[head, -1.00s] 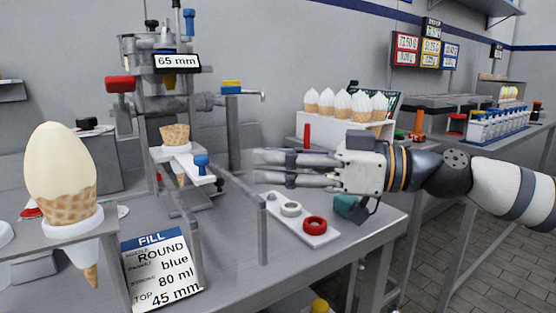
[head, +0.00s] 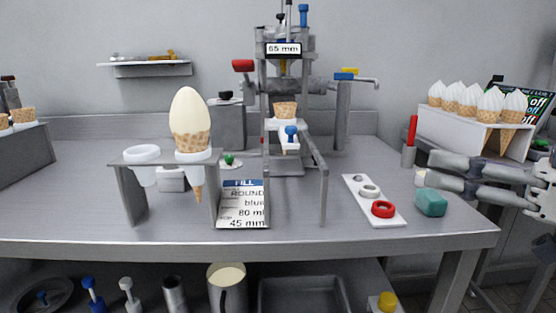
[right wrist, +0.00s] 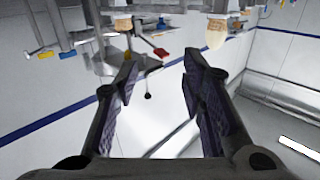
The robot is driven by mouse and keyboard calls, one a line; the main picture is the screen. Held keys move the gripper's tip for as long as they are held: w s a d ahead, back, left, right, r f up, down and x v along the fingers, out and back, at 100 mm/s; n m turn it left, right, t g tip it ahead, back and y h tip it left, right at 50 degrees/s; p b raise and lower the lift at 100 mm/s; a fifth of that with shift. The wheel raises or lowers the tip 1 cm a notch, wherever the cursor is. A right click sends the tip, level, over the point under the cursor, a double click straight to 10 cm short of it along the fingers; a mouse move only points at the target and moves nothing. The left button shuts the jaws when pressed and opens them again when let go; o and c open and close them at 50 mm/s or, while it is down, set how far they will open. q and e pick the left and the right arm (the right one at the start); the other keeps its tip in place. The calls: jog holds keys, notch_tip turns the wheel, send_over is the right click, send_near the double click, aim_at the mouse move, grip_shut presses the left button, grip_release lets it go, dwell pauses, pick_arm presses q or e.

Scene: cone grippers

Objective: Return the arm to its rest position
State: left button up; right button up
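My right gripper (head: 428,172) reaches in from the right edge of the head view, over the table's right end. Its two fingers are spread apart with nothing between them; they show apart and empty in the right wrist view too (right wrist: 160,85). Its fingertips are just above and left of a teal block (head: 431,202); I cannot tell whether they touch it. Behind it stands a white rack (head: 455,133) of several filled cones. My left gripper is in neither current view.
The steel table (head: 80,215) spans the head view. A filling machine (head: 290,90) holds an empty cone (head: 285,110). A cone with a large cream top (head: 189,120) stands in a two-ring stand (head: 132,158). A tray (head: 355,190) of rings lies right of centre.

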jog(key=s+a+f+m+g+h+p, duration=0.1)
jog(key=a+f+m+g, duration=0.15)
jog(key=a+f, duration=0.45)
jog(key=s+a+f+m+g+h+p, duration=0.1)
jog(key=s+a+f+m+g+p, duration=0.3)
jog(key=f, duration=0.6)
jog(key=s+a+f+g+h, duration=0.25)
jog(key=s+f, duration=0.45)
jog(key=f, duration=0.4)
jog(key=s+d+f+m+g+h+p, duration=0.25)
jog(key=s+f, duration=0.55)
jog(key=s, duration=0.6)
pick_arm(q)
jog(key=w+r+t+p, duration=0.1)
jog(key=w+r+t, duration=0.2)
jog(key=w+r, duration=0.6)
jog(key=shift+w+a+r, duration=0.15)
jog(key=shift+a+r, duration=0.05)
jog(key=shift+r, duration=0.5)
pick_arm(e)
jog(key=s+d+f+g+h, duration=0.2)
jog(key=s+d+h, duration=0.4)
jog(key=s+d, duration=0.4)
jog(key=s+g, duration=0.1)
jog(key=s, duration=0.3)
jog(key=shift+d+f, duration=0.15)
